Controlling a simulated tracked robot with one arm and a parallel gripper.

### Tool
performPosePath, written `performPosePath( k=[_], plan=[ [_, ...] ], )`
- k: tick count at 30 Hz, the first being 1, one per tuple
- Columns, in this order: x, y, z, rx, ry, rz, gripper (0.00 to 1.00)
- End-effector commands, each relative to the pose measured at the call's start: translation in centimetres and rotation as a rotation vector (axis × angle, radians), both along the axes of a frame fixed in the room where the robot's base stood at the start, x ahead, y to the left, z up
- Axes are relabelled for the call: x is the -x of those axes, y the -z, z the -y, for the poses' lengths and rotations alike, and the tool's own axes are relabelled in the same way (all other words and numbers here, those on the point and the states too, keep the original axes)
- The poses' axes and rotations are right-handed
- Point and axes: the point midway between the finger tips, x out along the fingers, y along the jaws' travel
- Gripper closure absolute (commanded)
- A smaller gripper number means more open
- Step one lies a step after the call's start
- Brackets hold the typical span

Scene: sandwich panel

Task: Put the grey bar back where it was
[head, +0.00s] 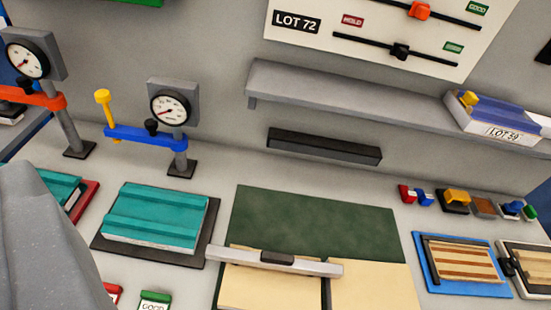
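A light grey bar (275,262) with a dark grip on its top lies across the near part of the green mat, over the upper edges of two pale panels (372,285). Its left end reaches past the mat towards the teal panel. A long dark block (324,146) stands at the back, below the shelf, with nothing seen on top of it. No gripper fingers show; only a large grey shape, perhaps part of my arm, fills the lower left. I see nothing holding the bar.
A teal ribbed panel (155,215) lies on a dark plate at left. Two dial gauges on stands (170,108) rise behind it. A grey shelf (345,92) with a LOT 59 box (497,122) overhangs the back. Striped samples (462,260) and small coloured pieces lie at right.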

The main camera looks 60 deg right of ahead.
Motion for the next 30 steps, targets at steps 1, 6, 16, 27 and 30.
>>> performPosePath(
  k=[1, 6, 16, 27, 30],
  plan=[
    [-0.6, 0.7, 0.5, -0.001, 0.018, -0.022, 0.14],
    [-4.0, 6.3, 3.4, -0.018, 0.143, -0.174, 0.02],
    [-6.4, 23.7, 16.7, -0.181, 0.506, -0.584, 0.02],
    [-1.5, 36.6, 25.9, -0.392, 0.779, -0.850, 0.02],
    [-1.0, 37.7, 26.5, -0.411, 0.800, -0.870, 0.02]
  ],
)
